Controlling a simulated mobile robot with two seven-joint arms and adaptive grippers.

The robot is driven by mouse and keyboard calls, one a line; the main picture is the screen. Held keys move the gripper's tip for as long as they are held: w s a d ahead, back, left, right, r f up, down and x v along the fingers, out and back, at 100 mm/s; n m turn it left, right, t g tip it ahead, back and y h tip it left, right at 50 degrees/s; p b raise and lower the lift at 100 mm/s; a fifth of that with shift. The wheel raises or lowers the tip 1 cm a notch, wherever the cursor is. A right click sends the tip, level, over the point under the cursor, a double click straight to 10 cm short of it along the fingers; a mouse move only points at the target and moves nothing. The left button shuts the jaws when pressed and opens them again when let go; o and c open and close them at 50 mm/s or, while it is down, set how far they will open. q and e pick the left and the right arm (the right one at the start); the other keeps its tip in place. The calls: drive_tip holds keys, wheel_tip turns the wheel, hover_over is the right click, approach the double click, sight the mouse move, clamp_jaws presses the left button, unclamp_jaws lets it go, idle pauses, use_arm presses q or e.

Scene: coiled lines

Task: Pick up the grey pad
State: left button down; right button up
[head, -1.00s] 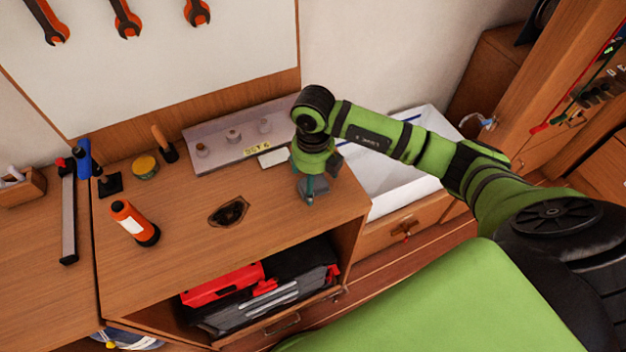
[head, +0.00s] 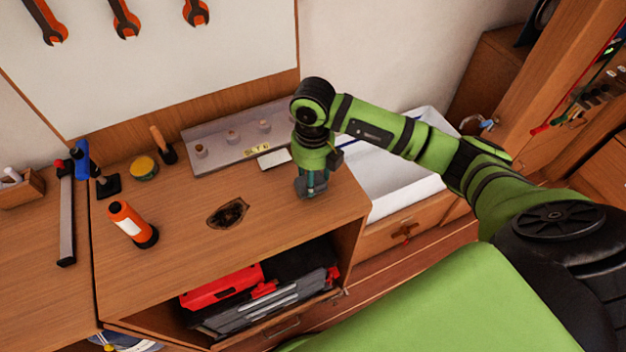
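The grey pad (head: 305,193) is on the right end of the wooden workbench top (head: 275,208), directly under my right gripper. Only small parts of its grey surface show around the fingers. My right gripper (head: 313,188) points straight down at the pad, with its teal fingertips at about the pad's level. Its own body and fingers hide most of the pad. I cannot tell whether the fingers are closed on the pad or stand open around it. My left gripper is not in view.
A grey rack (head: 220,158) with small knobs stands behind, with a pale flat piece (head: 274,158) before it. An orange flashlight (head: 132,224) and a yellow-lidded tin (head: 143,167) are to the left. A dark burn mark (head: 228,213) is mid-bench. A white bin (head: 410,183) is at right.

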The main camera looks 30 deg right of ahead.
drive_tip(key=r, duration=0.1)
drive_tip(key=r+b, duration=0.1)
drive_tip(key=shift+s+d+r, duration=0.2)
drive_tip(key=shift+s+r, duration=0.1)
drive_tip(key=s+d+r+b, duration=0.3)
drive_tip(key=s+r, duration=0.3)
drive_tip(key=s, duration=0.4)
drive_tip(key=shift+d+r, duration=0.4)
drive_tip(key=shift+d, duration=0.3)
drive_tip(key=shift+o, duration=0.6)
